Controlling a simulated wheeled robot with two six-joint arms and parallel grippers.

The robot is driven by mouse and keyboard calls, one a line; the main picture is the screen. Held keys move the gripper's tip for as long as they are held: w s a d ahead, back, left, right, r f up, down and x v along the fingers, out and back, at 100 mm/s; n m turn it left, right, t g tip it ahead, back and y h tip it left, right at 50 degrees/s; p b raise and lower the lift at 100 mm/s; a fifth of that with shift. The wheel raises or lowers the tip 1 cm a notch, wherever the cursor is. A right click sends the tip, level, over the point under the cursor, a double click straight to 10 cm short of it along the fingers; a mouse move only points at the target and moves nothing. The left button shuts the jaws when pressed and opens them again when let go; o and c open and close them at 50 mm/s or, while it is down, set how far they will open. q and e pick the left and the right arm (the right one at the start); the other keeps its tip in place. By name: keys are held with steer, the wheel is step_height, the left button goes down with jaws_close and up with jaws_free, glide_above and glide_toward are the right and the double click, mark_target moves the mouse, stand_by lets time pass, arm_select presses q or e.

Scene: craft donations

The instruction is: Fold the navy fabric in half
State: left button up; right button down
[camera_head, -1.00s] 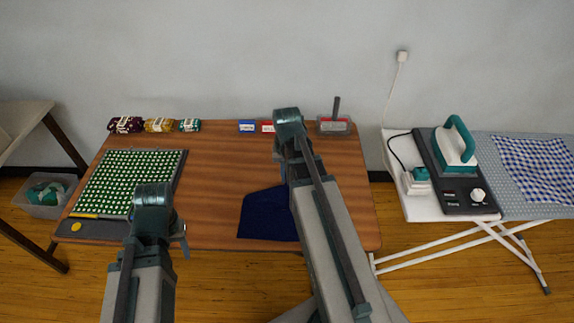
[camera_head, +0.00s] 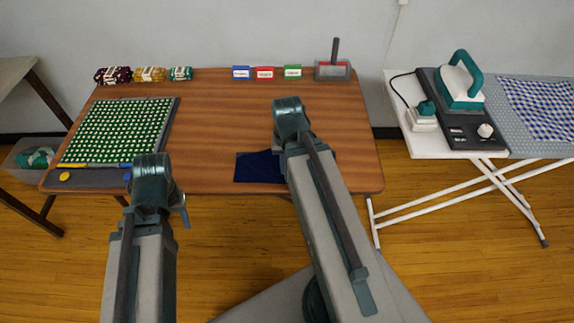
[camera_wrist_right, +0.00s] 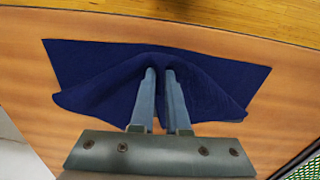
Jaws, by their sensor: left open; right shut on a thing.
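The navy fabric (camera_head: 258,168) lies near the front edge of the table, partly hidden behind my right arm in the head view. In the right wrist view the fabric (camera_wrist_right: 90,62) lies flat at the table's front side. Its other edge is bunched up between my right gripper's fingers (camera_wrist_right: 160,76), with its two corners drooping to either side. My right gripper is shut on the middle of that edge; the head view hides its fingers. My left gripper (camera_head: 183,212) is open and empty in front of the table, left of the fabric and apart from it.
Yarn bundles (camera_head: 148,74), small labelled boxes (camera_head: 265,73) and a grey tray (camera_head: 332,70) line the back. The middle of the table (camera_head: 222,120) is clear. An ironing board (camera_head: 415,140) stands at the right.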

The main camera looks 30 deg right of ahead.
jaws_free()
stand_by(0.5)
arm_select(q)
steer(key=shift+s, duration=0.1)
